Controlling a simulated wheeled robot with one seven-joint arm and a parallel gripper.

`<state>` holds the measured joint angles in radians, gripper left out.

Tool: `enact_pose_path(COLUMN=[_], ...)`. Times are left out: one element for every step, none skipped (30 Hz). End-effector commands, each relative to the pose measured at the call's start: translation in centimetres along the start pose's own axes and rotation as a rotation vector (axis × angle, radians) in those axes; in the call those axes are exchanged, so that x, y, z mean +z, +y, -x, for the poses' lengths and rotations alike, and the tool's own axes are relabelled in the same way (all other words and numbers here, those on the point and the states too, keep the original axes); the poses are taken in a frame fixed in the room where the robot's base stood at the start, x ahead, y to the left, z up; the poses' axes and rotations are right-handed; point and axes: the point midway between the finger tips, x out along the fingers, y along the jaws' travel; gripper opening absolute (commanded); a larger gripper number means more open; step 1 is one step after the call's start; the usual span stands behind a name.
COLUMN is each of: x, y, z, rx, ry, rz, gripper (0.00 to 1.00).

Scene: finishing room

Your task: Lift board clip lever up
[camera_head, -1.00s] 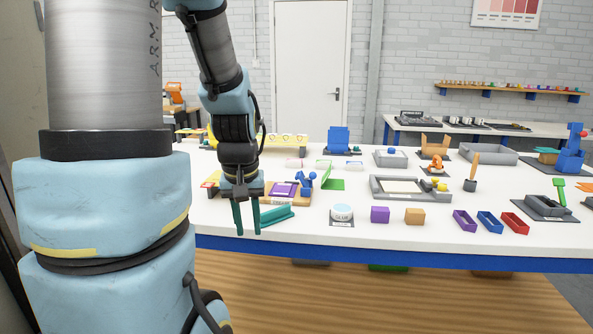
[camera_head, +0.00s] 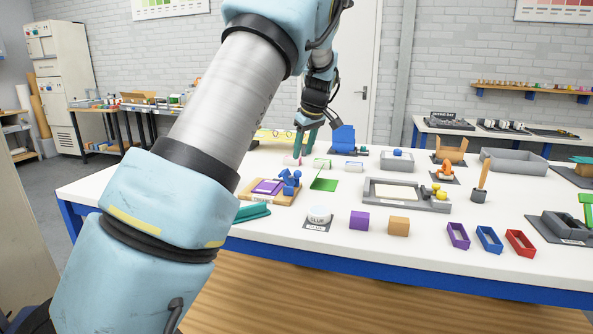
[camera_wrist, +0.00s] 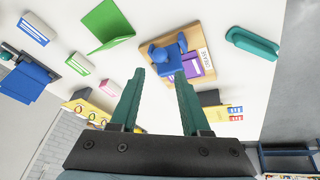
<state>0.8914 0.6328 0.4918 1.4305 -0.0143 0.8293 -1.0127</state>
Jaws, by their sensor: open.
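The wooden board (camera_head: 254,197) lies on the left part of the table with a purple sheet (camera_head: 267,187) on it. The blue clip (camera_head: 289,182) with its lever stands at the board's right side. My gripper (camera_head: 301,143) is open and empty, toward the back of the table, beyond the board and apart from the clip. In the wrist view, the board (camera_wrist: 160,95) and blue clip (camera_wrist: 168,54) show past the two teal fingertips (camera_wrist: 160,72). The clip appears between the finger lines, but at a distance. Fine lever detail is too small to tell.
A teal block (camera_head: 252,212) lies in front of the board. A green sheet (camera_head: 324,183) is to its right, and a white glue tub (camera_head: 319,216) stands nearby. A blue holder (camera_head: 344,138) is close to my gripper at the back. Small labelled boxes (camera_head: 322,163) lie between.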

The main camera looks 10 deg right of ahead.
Motion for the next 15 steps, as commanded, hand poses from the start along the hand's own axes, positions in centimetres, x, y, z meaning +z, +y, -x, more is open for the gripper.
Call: enact_pose_path(x=[0.0, 0.0, 0.0, -0.1, 0.0, -0.1, -0.1, -0.1, -0.1, -0.1, 0.0, 0.0, 0.0, 0.0, 0.0], y=[-0.1, -0.1, -0.1, -0.1, -0.1, -0.1, -0.1, -0.1, -0.1, -0.1, -0.1, -0.1, -0.1, -0.1, -0.1], z=[-0.8, -1.4, -2.2, -2.7, -3.3, -4.0, -4.6, -5.1, -5.8, -6.2, -6.7, -7.1, -7.5, -7.8, -8.1], rx=[-0.004, -0.004, -0.005, -0.004, -0.005, -0.004, -0.004, -0.004, -0.003, -0.004, -0.003, -0.002, -0.002, -0.002, -0.002], ry=[-0.002, -0.002, -0.003, -0.003, -0.003, -0.002, -0.003, -0.002, -0.002, -0.003, -0.002, -0.002, -0.002, -0.002, -0.002], rz=[-0.001, -0.001, -0.001, -0.001, -0.001, -0.001, -0.002, -0.002, -0.001, -0.001, -0.002, -0.002, -0.002, -0.002, -0.002], gripper=[0.47, 0.47, 0.47, 0.47, 0.47, 0.47, 0.47, 0.47, 0.47, 0.47, 0.47, 0.47, 0.47, 0.47, 0.47])
